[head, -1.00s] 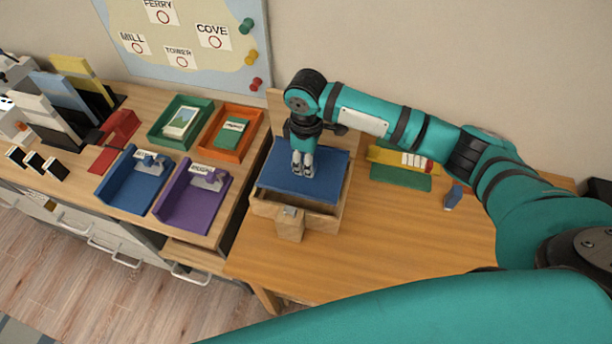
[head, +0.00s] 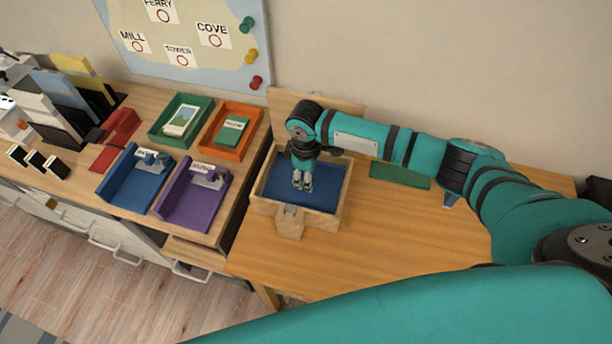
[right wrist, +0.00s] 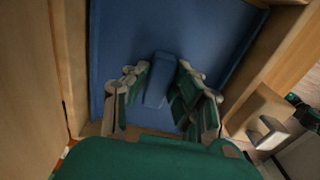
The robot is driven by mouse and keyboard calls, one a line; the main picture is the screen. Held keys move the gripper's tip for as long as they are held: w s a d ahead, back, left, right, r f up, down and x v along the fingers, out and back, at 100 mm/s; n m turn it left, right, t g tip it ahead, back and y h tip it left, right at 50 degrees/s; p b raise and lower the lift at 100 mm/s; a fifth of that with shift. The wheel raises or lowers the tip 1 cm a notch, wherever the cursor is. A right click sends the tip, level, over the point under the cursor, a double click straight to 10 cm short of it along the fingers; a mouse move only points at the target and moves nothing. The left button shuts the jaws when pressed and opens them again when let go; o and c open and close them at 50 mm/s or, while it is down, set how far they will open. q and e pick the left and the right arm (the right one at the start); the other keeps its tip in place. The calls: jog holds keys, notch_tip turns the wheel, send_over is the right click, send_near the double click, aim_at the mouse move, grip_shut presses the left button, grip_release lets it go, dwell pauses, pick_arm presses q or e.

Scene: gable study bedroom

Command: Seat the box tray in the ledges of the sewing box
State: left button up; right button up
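The blue box tray (head: 327,190) lies inside the wooden sewing box (head: 322,222), below its rim, and looks about level. It fills most of the wrist view (right wrist: 215,35). My right gripper (head: 302,186) points down over the tray's middle. My left gripper is not in view.
The box lid (head: 285,104) stands open behind. A green mat (head: 400,175) lies to the right, partly behind my arm. Blue (head: 130,182), purple (head: 188,200), green (head: 160,130) and orange (head: 215,145) trays stand at left. The desk's front right is clear.

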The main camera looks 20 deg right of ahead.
jog(key=o, duration=0.4)
notch_tip(320, 180, up, 12)
jog(key=shift+r+b, duration=0.15)
jog(key=shift+b, duration=0.6)
